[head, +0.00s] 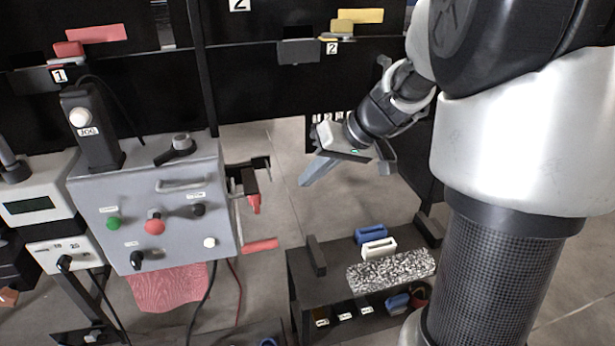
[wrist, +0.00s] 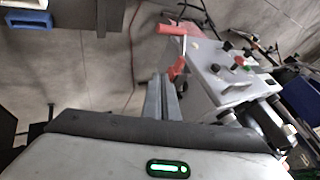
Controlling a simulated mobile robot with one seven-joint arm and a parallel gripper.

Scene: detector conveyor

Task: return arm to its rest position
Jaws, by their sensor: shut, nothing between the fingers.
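My arm comes in from the upper right of the head view and reaches down and left. My gripper (head: 312,176) hangs in the open space between the grey control box and my arm's column, above the small black table. Its fingers are shut together with nothing held. In the wrist view the closed fingers of my gripper (wrist: 163,100) stand up past the dark gripper body. They point toward the side of the control box, apart from it as far as I can tell.
The grey control box (head: 150,205) with buttons and a red-handled crank (head: 260,246) stands left of my gripper. The black table (head: 325,270) below bears a white block (head: 379,247), a blue block (head: 371,233) and a speckled pad (head: 390,270). Dark panels stand behind.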

